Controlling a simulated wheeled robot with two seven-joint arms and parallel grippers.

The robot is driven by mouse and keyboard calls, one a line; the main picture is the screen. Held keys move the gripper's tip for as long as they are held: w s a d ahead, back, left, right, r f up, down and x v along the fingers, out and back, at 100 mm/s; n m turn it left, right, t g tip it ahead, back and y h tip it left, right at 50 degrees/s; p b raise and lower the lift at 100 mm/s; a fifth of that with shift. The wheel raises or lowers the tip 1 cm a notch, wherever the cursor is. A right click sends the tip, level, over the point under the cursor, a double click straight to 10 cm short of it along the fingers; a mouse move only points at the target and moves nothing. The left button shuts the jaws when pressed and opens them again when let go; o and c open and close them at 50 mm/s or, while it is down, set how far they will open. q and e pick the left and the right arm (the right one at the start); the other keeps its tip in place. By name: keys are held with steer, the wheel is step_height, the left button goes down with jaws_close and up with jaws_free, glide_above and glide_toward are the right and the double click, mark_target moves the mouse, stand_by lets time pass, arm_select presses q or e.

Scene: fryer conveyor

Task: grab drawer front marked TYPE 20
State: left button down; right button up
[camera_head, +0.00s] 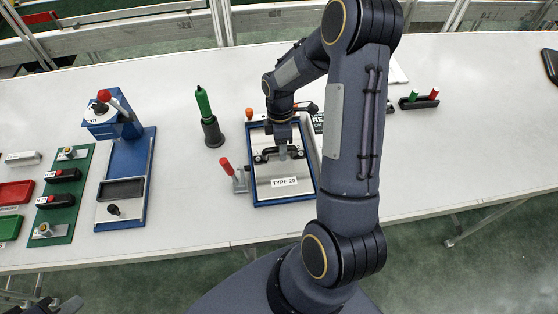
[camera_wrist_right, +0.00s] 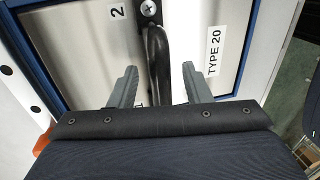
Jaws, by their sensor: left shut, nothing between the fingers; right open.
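The drawer front marked TYPE 20 (camera_head: 275,194) is a silver panel lying in a blue frame (camera_head: 262,203) on the table. Its white label reads TYPE 20 in the right wrist view (camera_wrist_right: 215,50). A black bar handle (camera_wrist_right: 158,62) runs across the panel. My right gripper (camera_wrist_right: 161,82) is open over the panel, its two grey fingers on either side of the handle. It also shows from above in the head view (camera_head: 284,151), partly hiding the handle. My left gripper (camera_head: 58,304) is shut and empty at the bottom left corner, away from the panel.
A red-handled clamp (camera_head: 233,174) stands at the frame's left edge. A green-tipped tool (camera_head: 208,117) stands upright behind it. A blue press fixture (camera_head: 126,180) and a green board (camera_head: 66,195) lie further left. The table's right half is mostly clear.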

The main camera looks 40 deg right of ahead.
steer(key=shift+s+f, duration=0.1)
steer(key=shift+f, duration=0.65)
steer(key=shift+r, duration=0.1)
steer(key=shift+c, duration=0.3)
jaws_close()
steer(key=shift+r, duration=0.1)
